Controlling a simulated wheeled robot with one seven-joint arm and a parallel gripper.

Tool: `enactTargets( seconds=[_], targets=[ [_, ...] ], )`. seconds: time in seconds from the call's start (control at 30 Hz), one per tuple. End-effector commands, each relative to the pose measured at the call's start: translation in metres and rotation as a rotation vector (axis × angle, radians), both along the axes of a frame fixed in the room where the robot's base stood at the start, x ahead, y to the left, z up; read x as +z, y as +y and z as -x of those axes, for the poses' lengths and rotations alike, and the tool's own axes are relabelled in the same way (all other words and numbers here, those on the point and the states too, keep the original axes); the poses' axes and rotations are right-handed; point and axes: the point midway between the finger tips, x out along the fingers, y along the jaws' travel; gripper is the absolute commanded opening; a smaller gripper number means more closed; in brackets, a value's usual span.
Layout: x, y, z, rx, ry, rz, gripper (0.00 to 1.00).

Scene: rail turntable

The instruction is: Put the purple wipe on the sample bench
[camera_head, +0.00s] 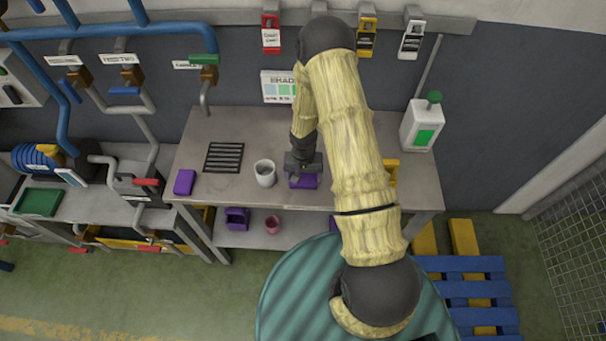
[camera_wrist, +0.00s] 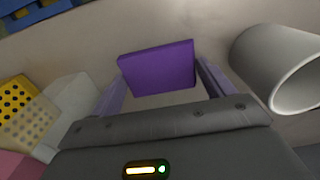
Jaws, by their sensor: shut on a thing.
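My gripper (camera_head: 303,170) is over the grey bench (camera_head: 225,135) along the wall and is shut on a flat purple block, which looks like the purple wipe (camera_head: 303,182). The wipe also shows between the two fingers in the wrist view (camera_wrist: 157,68). It is at or just above the bench top; I cannot tell whether it touches. A second purple block (camera_head: 184,182) lies at the bench's left end, apart from my gripper.
A grey cup (camera_head: 264,173) stands just left of my gripper, close to it in the wrist view (camera_wrist: 285,68). A black slotted grid (camera_head: 224,157) lies further left. A yellow item (camera_head: 391,172) is to the right, partly behind my arm. A white-green dispenser (camera_head: 422,125) stands at the back right.

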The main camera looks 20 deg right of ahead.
Motion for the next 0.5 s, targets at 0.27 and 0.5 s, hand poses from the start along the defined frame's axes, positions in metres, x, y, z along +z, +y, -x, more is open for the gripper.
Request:
enactTargets(
  seconds=[0.27, 0.5],
  targets=[
    [-0.001, -0.0004, 0.0001, -0.001, 0.0, 0.0, 0.94],
    [-0.0007, -0.0006, 0.0002, -0.002, 0.0, 0.0, 1.0]
  ],
)
